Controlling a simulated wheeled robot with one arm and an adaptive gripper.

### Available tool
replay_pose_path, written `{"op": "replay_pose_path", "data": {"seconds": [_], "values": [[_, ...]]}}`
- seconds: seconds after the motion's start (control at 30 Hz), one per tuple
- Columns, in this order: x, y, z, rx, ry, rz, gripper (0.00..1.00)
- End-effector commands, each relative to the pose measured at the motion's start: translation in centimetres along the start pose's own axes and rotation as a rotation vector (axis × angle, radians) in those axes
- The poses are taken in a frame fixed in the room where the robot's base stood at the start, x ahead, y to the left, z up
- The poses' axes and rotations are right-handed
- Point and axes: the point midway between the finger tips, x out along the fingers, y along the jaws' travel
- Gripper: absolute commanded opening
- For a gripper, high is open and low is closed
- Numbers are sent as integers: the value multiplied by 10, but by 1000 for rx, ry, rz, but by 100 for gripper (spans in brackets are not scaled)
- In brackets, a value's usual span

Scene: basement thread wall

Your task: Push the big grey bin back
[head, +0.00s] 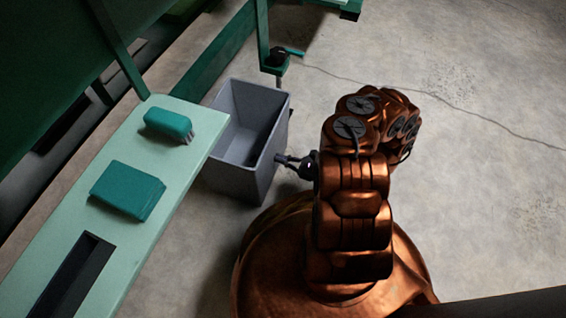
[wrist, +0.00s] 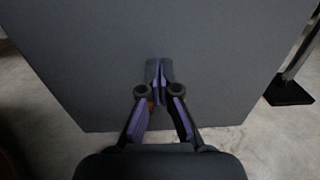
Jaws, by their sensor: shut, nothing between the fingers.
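The big grey bin (head: 236,176) stands upright on the concrete floor, open at the top and empty as far as I see inside. Its left part is partly hidden behind the pale green bench top. My gripper (head: 281,159) is at the bin's right side, fingers pointing left at its wall. In the wrist view, the bin's flat grey wall (wrist: 90,60) fills most of the picture. My gripper (wrist: 159,72) is shut with nothing between the fingertips, which are at or very near the wall; I cannot tell if they touch.
A green frame leg (head: 265,40) with a dark foot stands just behind the bin. Open floor (head: 470,130) lies to the right.

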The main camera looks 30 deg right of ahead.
Motion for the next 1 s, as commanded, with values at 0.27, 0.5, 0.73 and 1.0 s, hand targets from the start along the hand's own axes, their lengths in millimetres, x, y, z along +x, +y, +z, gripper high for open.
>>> {"op": "replay_pose_path", "data": {"seconds": [0.27, 0.5, 0.73, 1.0], "values": [[-1, -1, 0, 0, 0, -5, 0], [-8, -2, 0, -1, 3, -4, 0], [-40, -6, 3, 2, 2, -4, 0], [-87, -4, 2, 2, 6, 4, 0]]}}
